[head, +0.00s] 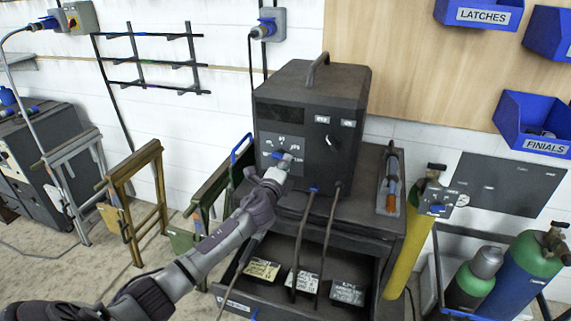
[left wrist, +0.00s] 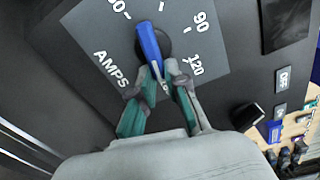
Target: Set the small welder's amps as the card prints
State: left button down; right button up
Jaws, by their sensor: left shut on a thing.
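The small welder (head: 310,95) is a dark box with a top handle, standing on a dark cabinet. Its grey amps dial plate (head: 270,150) faces me; the left wrist view shows AMPS, 90 and 120 printed around the dial. The blue bar knob (left wrist: 149,42) sits on a dark hub. My left gripper (head: 284,166) is at the dial; in the left wrist view its fingers (left wrist: 157,88) are shut on the knob's lower end. That end lies between AMPS and 120; I cannot tell which end points. No amps card is clearly readable. My right gripper is not in view.
An open drawer (head: 279,306) below the welder holds a yellow pack (head: 262,269) and pale labelled packs (head: 347,293). Two cables hang from the welder over it. A torch (head: 391,185) lies right of the welder. Gas cylinders (head: 522,272) stand at right.

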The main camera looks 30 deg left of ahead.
pick_arm(q)
jog(key=c, duration=1.2)
grip_release()
jog(key=shift+f, duration=0.1)
jog(key=shift+s, duration=0.1)
jog(key=v, duration=1.1)
jog(key=shift+s, duration=0.4)
jog(key=shift+d, duration=0.1)
